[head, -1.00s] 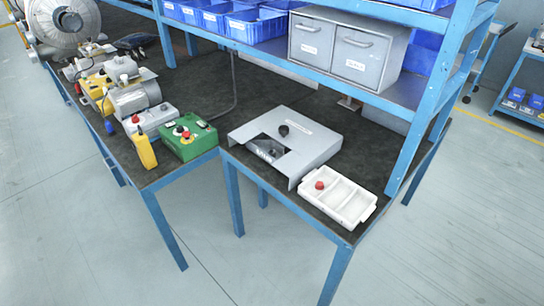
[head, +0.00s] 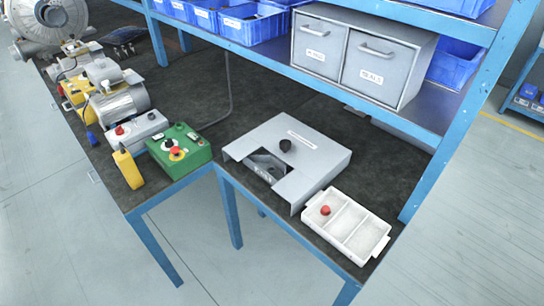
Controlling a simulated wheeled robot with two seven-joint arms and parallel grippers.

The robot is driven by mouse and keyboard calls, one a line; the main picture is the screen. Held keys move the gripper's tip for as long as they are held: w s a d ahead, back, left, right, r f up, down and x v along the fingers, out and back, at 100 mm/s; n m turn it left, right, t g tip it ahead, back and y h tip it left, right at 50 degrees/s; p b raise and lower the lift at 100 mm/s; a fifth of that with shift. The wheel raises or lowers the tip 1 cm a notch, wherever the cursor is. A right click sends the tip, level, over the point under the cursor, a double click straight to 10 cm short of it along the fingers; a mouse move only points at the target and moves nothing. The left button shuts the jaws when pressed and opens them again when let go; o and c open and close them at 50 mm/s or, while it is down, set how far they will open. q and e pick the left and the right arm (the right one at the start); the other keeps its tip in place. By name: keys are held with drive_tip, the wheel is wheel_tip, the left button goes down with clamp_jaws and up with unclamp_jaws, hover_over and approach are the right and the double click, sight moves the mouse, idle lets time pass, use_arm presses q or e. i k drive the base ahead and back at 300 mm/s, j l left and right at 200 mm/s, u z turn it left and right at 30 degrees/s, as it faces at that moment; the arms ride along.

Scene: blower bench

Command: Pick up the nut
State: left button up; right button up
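I cannot make out a thing that is clearly a nut. A small red piece (head: 325,210) lies in the left compartment of a white divided tray (head: 372,249) at the bench's front right; it is too small to identify. A small black rounded piece (head: 285,145) sits on top of a grey metal housing (head: 318,158) beside the tray. The housing has a cutout at its front left, with dark parts inside that I cannot tell apart. The tray's other compartments look empty. Neither of my grippers is in view.
A green control box (head: 180,150) with a red button, a yellow handheld piece (head: 128,169) and a motor (head: 120,104) stand to the left. Above are a shelf with blue bins (head: 253,24) and two grey drawers (head: 359,50). The dark bench top (head: 190,84) behind is mostly clear.

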sight(271, 170)
drive_tip(key=i, duration=0.1)
drive_tip(key=k+l+u, duration=0.15)
drive_tip(key=l, duration=0.25)
drive_tip(key=k+l+u, duration=0.2)
drive_tip(key=l, duration=0.2)
drive_tip(key=k+l+u, duration=0.15)
drive_tip(key=k+l, duration=0.15)
